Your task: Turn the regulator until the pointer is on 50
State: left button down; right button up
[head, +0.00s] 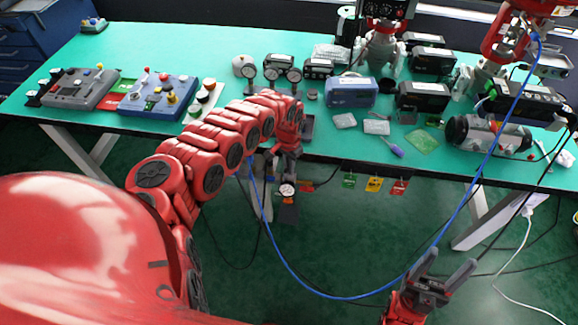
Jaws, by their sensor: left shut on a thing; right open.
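A small round gauge with a white face (287,190) hangs below the table's front edge, on what looks like the regulator. Its pointer and numbers are too small to read. My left arm reaches over from the left and bends down at the table edge. My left gripper (286,168) is just above the gauge, shut on what looks like the regulator's knob; the fingers and the knob are mostly hidden. My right gripper (443,274) is open and empty at the lower right, in front of the table, well away from the regulator.
A blue hose (345,298) loops low in front, passing near my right gripper. Coloured tags (373,184) hang from the front edge.

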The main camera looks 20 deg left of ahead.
dwell(0.3)
pick_arm(q)
jog(key=c, duration=0.9)
grip_release()
notch_tip(320, 180, up, 17)
jog(key=shift+r+b, duration=0.2)
jog(key=shift+b, duration=0.25)
